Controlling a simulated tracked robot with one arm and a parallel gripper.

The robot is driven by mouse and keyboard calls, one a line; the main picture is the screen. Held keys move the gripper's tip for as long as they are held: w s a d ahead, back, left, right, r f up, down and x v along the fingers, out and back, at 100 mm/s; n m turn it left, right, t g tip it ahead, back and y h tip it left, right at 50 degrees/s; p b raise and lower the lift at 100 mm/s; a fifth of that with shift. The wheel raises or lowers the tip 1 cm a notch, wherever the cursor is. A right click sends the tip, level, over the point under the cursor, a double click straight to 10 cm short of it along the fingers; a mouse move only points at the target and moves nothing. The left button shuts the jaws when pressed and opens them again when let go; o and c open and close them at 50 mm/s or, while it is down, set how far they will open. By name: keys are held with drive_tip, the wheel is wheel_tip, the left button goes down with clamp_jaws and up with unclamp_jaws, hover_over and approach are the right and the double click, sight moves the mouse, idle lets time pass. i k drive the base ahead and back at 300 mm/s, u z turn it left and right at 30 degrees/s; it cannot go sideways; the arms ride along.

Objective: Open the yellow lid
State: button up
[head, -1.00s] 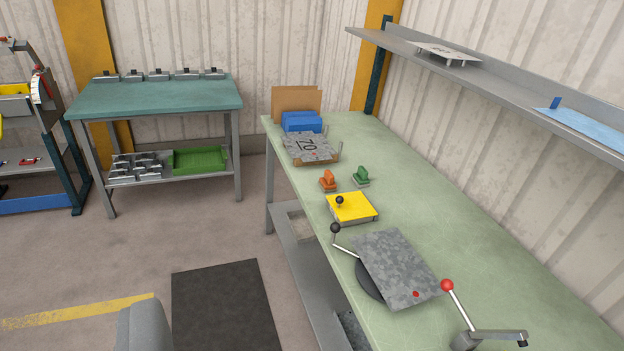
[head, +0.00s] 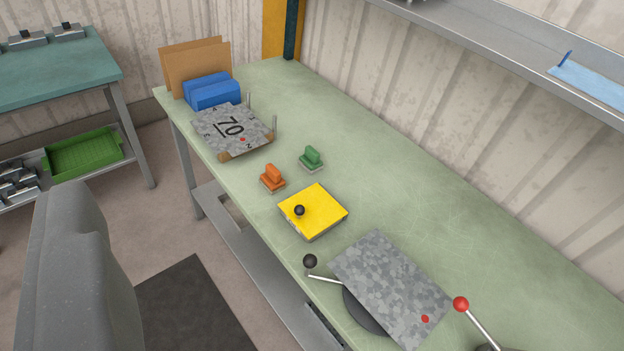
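The yellow lid (head: 318,207) is a flat square plate with a black ball knob (head: 299,210) near its left corner. It lies flat and closed on a low grey box on the green workbench (head: 420,190), in the middle of the head view. A grey rounded part of my own arm fills the lower left, well to the left of the lid. My gripper's fingers do not show. Nothing is touching the lid or its knob.
Orange (head: 272,178) and green (head: 311,158) handled blocks stand just behind the lid. A speckled grey sheet (head: 390,285) lies in front on a dark round base, near a black-knobbed lever (head: 310,262) and a red-knobbed lever (head: 461,304). A shelf (head: 500,40) overhangs the bench's right.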

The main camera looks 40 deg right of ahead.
sight(313, 209)
drive_tip(key=z, duration=0.2)
drive_tip(key=i, duration=0.85)
drive_tip(key=z, duration=0.25)
